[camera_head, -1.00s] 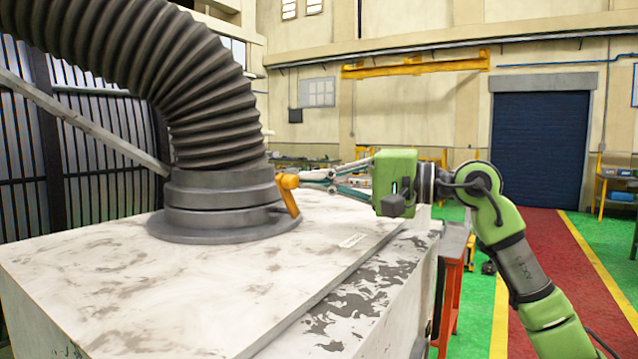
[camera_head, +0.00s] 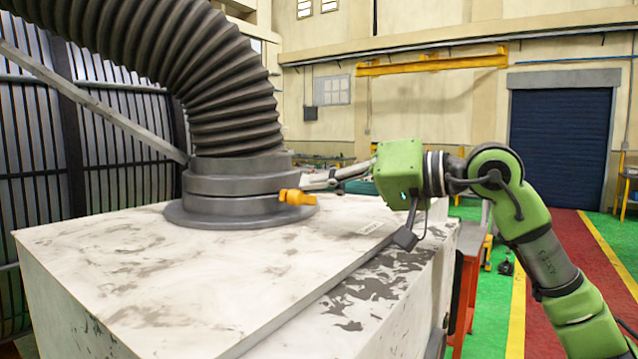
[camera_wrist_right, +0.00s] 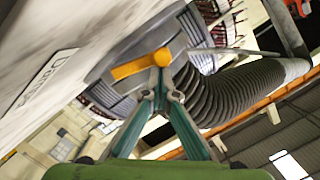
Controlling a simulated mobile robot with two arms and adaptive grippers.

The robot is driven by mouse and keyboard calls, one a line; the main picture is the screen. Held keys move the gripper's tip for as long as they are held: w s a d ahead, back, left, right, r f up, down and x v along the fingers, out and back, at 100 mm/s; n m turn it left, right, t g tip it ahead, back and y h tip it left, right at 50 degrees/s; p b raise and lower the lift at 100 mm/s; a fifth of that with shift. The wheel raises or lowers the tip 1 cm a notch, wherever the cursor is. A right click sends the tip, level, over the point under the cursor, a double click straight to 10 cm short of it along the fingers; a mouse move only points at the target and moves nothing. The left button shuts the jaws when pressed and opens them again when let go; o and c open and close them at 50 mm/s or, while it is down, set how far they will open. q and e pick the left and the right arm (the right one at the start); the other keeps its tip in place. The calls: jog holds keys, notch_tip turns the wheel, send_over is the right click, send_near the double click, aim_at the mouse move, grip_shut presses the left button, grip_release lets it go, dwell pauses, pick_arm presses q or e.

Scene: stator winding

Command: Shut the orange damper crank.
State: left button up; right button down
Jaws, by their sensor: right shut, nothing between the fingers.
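The orange damper crank (camera_head: 296,197) sits on the side of the dark grey round collar (camera_head: 236,184) at the foot of the big ribbed hose. Its arm lies roughly level in the head view. My right gripper (camera_head: 307,184) is shut and empty, its fingertips just beside the crank. In the right wrist view the crank (camera_wrist_right: 138,65) crosses the collar, with its rounded end by the gripper's tips (camera_wrist_right: 164,80). I cannot tell whether they touch. My left gripper is out of view.
The collar stands on a white, stained box top (camera_head: 110,250), with a small label plate near its right edge. The ribbed hose (camera_head: 200,75) arches up and left. A red stand (camera_head: 468,285) is right of the box. The near box top is clear.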

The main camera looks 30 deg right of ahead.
jog(key=v, duration=1.1)
jog(key=shift+d, duration=0.15)
jog(key=shift+s+d+r, duration=0.1)
jog(key=shift+s+d, duration=0.1)
jog(key=shift+s, duration=0.2)
